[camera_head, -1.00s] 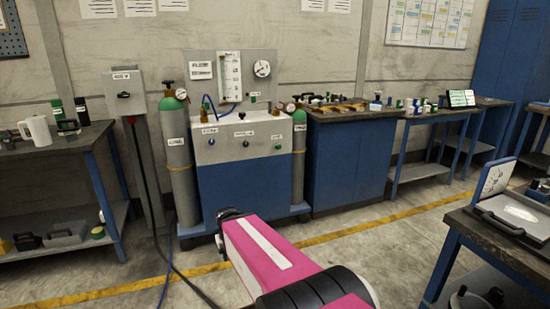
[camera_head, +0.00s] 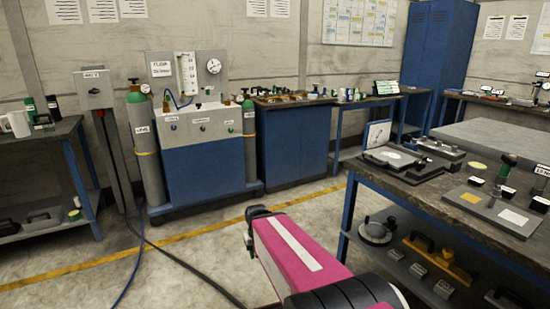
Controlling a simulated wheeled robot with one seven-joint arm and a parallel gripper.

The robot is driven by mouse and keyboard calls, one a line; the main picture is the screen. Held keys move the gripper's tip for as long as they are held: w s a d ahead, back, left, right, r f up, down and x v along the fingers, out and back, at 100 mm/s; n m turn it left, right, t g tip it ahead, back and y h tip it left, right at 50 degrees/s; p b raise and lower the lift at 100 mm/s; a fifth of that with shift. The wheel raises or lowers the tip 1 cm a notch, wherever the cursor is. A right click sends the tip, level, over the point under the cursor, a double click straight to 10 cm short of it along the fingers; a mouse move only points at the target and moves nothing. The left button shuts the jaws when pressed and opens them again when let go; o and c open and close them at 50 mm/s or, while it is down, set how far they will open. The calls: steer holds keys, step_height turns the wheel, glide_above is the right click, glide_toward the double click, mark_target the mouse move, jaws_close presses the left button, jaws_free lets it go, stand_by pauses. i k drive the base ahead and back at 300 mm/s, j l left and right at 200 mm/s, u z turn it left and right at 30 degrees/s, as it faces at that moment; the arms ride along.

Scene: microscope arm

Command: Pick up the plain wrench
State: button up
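I cannot make out a plain wrench in the head view. Small items lie on several benches, too small or blurred to name. My pink arm reaches in from the bottom of the head view, and its dark far end (camera_head: 258,214) is over the floor, away from every bench. The fingers of my gripper cannot be made out, so I cannot tell if it is open or shut.
A workbench (camera_head: 400,192) with tools and a lower shelf stands close on the right. A gas cart (camera_head: 205,175) with two cylinders and a blue cabinet (camera_head: 293,145) stand at the back. A black cable (camera_head: 180,262) crosses the floor. Open floor lies between.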

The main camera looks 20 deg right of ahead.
mark_target(509, 162)
steer(key=k+z, duration=0.25)
steer(key=z, duration=0.25)
steer(key=k+l+z, duration=0.1)
steer(key=z, duration=0.35)
steer(key=k+l, duration=0.05)
steer(key=k, duration=0.05)
